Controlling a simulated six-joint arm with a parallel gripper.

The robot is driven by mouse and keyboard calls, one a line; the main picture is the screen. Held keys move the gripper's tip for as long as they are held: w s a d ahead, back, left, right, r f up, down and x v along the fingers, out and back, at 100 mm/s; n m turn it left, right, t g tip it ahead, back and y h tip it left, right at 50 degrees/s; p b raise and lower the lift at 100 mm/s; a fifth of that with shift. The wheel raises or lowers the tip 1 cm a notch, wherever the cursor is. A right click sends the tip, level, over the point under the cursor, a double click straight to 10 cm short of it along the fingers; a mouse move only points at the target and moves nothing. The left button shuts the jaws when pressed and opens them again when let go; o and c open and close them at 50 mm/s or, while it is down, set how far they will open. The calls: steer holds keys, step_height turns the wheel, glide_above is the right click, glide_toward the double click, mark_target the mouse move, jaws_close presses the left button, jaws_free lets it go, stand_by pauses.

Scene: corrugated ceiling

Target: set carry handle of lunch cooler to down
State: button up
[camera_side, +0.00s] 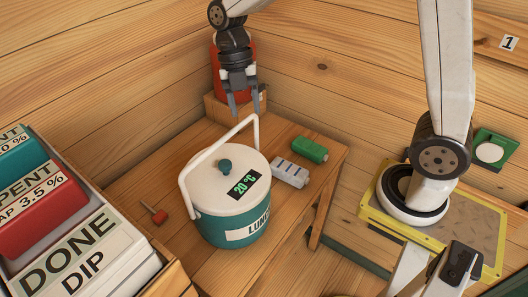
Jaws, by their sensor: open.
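The lunch cooler (214,231) is a teal tub with a white lid, a teal knob and a display reading 20 °C. It stands on a wooden table. Its white carry handle (184,187) is raised, arching diagonally over the lid from the left side to the upper right. My gripper (245,110) hangs fingers down, just above and behind the right end of the handle. Its fingers are apart with nothing between them. I cannot tell whether a finger touches the handle.
A green bottle (309,149) and a white and grey block (290,173) lie right of the cooler. A small red-headed item (160,216) lies left. A red container (217,84) stands behind my gripper. Labelled bins (85,258) fill the left foreground. Wooden walls (340,65) close the back.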

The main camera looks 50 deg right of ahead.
mark_target(223, 137)
steer(key=w+a+r+m+t+h, duration=0.1)
steer(key=w+a+r+m, duration=0.2)
steer(key=a+m, duration=0.3)
steer(key=shift+r+m+h, duration=0.3)
steer(key=shift+r+m, duration=0.15)
steer(key=shift+m, duration=0.35)
steer(key=shift+f, duration=0.1)
steer(key=shift+s+f, duration=0.25)
steer(key=shift+f, duration=1)
steer(key=shift+s+f, duration=0.25)
steer(key=shift+f, duration=0.95)
steer(key=shift+s+f, duration=0.25)
steer(key=shift+f, duration=1)
jaws_close()
